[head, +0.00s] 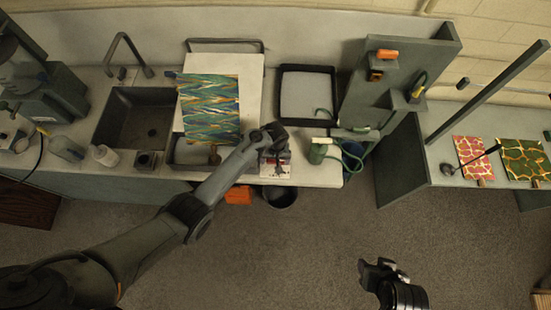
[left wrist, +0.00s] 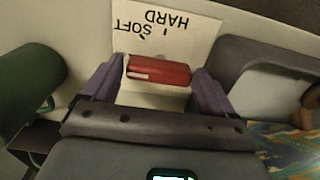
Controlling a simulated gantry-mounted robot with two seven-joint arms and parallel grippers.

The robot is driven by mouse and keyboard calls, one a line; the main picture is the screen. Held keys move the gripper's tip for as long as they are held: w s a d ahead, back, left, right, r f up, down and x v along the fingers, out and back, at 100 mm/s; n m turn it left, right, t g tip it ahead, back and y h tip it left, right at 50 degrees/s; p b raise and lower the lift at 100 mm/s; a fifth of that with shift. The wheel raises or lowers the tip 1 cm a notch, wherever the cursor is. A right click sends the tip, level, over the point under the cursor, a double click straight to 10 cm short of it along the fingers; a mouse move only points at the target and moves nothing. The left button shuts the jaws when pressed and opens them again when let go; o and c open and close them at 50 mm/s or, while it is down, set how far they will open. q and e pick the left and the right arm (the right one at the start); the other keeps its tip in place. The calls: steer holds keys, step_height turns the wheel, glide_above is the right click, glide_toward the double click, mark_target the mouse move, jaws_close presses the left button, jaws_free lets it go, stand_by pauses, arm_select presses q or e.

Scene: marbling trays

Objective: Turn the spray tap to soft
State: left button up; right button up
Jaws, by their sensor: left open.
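The spray tap's red bar handle (left wrist: 158,70) shows in the left wrist view, in front of a white card (left wrist: 185,45) lettered HARD and SOFT, upside down in this view. My left gripper (left wrist: 157,80) is open, with one purple-grey finger near each end of the red handle. I cannot tell whether the fingers touch it. In the head view my left gripper (head: 274,140) is over the counter's front edge by the white card (head: 278,172) and hides most of the tap. My right gripper (head: 378,268) is over the floor, away from the counter; its finger opening is unclear.
A green cylinder (head: 317,153) with a green hose (head: 350,160) stands right of the tap; a green cylinder (left wrist: 28,75) shows at the left of the wrist view. A marbled sheet (head: 210,105) lies to the left. A dark bucket (head: 280,197) stands on the floor below.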

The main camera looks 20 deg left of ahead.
arm_select(q)
steer(key=shift+c, duration=0.3)
steer(key=c, duration=0.7)
